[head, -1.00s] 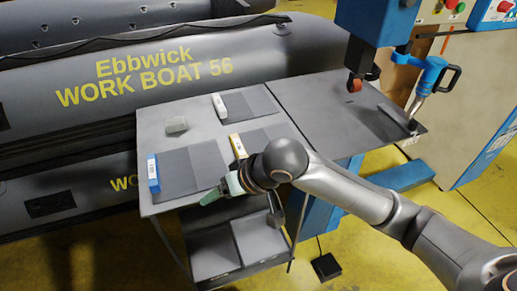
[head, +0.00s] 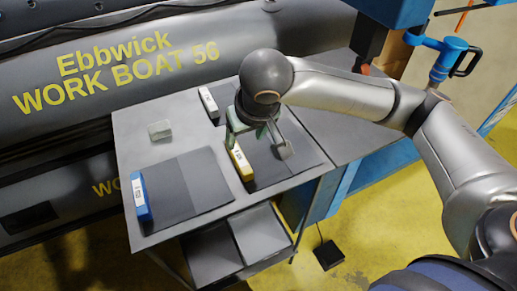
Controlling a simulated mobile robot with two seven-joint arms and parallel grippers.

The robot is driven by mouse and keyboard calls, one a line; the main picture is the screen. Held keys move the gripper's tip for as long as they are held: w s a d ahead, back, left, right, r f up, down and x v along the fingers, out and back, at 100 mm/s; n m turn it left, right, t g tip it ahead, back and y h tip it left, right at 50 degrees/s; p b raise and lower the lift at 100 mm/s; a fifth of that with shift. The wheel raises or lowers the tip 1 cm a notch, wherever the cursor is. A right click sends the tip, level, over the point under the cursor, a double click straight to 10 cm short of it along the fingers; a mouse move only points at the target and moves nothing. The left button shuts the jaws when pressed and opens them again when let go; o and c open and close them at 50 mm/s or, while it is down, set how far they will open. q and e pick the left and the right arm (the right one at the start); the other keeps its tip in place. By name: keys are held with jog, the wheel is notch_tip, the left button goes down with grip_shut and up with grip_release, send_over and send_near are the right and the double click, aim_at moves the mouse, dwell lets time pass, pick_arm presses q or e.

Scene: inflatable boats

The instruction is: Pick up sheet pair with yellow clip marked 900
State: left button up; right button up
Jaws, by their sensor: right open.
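The yellow clip (head: 240,162) lies on the left edge of a dark grey sheet pair (head: 285,165) on the grey table (head: 130,135). Its label is too small to read. My right gripper (head: 243,140) is open and hangs over the far end of the yellow clip, with its fingers pointing down. I cannot tell whether the fingers touch the clip. The gripper hides part of the sheets behind it. My left gripper is not in view.
A blue clip (head: 141,196) holds another sheet pair (head: 190,187) at the front left. A small grey block (head: 160,130) sits at the back left. A blue machine and a blue-handled tool (head: 446,58) stand at the right.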

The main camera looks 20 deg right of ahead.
send_over(239, 155)
jog(key=s, duration=0.2)
jog(key=f, duration=0.4)
jog(key=shift+s+d, duration=0.1)
jog(key=shift+d, duration=0.2)
jog(key=x, duration=0.5)
jog(key=shift+s+a+f, duration=0.15)
jog(key=shift+a, duration=0.15)
grip_shut()
